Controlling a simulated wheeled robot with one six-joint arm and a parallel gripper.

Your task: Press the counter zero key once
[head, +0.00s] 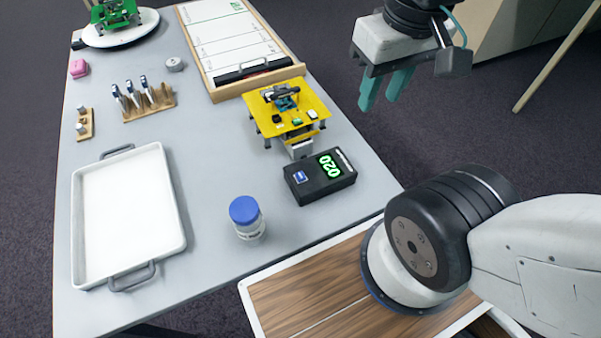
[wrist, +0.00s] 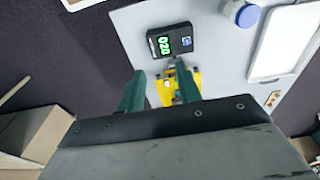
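The counter (head: 322,188) is a black box near the right edge of the grey table, with a lit green display (head: 329,166) that seems to read 020. A small blue key (head: 300,177) with a pale border is on its top face; its label is too small to read. In the wrist view the counter (wrist: 161,46) lies beyond the fingertips, with the blue key (wrist: 186,42) at its right end. My gripper (head: 384,98) is raised past the table's right edge, away from the counter. Its teal fingers are apart and empty, also in the wrist view (wrist: 160,74).
A yellow platform with a small model (head: 291,117) stands just behind the counter. A blue-capped jar (head: 247,222) stands in front-left, and a white tray (head: 128,215) is farther left. A wooden-framed board (head: 228,40) and pipette rack (head: 148,103) are behind. Bare table surrounds the jar.

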